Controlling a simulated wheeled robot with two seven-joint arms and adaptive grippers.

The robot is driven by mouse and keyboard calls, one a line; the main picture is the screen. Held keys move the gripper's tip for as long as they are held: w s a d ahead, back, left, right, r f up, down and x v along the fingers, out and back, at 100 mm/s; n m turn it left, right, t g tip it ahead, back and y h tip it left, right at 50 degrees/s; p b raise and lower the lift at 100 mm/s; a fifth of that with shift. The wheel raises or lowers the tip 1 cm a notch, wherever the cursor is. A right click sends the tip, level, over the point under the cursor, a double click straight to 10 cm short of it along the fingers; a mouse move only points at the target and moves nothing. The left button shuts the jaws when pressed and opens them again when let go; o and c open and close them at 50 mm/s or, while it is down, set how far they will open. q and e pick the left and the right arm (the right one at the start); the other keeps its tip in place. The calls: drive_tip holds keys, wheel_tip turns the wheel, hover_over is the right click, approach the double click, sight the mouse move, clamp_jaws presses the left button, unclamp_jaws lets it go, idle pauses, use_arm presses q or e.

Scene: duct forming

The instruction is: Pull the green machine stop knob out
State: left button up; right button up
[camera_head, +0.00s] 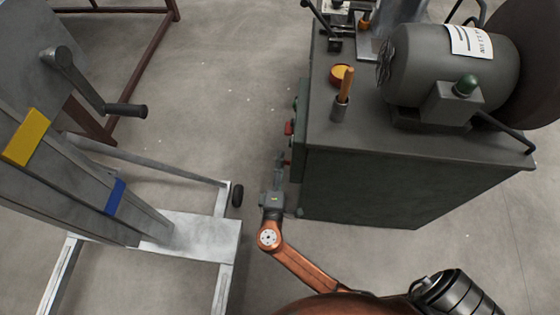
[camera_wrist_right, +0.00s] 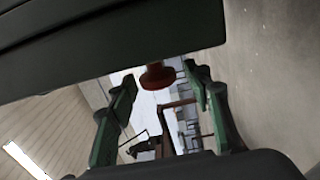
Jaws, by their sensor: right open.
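The green machine (camera_head: 400,185) is a dark green cabinet with a grey motor on top. In the head view a red knob (camera_head: 288,128) and a smaller red part lower down stick out from its left side. My right gripper (camera_head: 280,163) is beside that side, small and partly unclear. In the right wrist view a red round knob (camera_wrist_right: 158,76) projects from the dark cabinet face (camera_wrist_right: 110,45). My right gripper (camera_wrist_right: 162,82) is open there, its fingers on either side of the knob, with visible gaps. Contact cannot be seen. My left gripper is out of view.
A grey metal stand (camera_head: 190,235) with a crank (camera_head: 85,85) stands on the left, its wheel close to my right arm. A yellow-topped round part and wooden handle (camera_head: 345,85) are on the cabinet top. Open floor lies between stand and cabinet.

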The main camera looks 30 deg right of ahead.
drive_tip(key=v, duration=0.6)
drive_tip(key=shift+s+a, duration=0.2)
drive_tip(key=shift+s, duration=0.1)
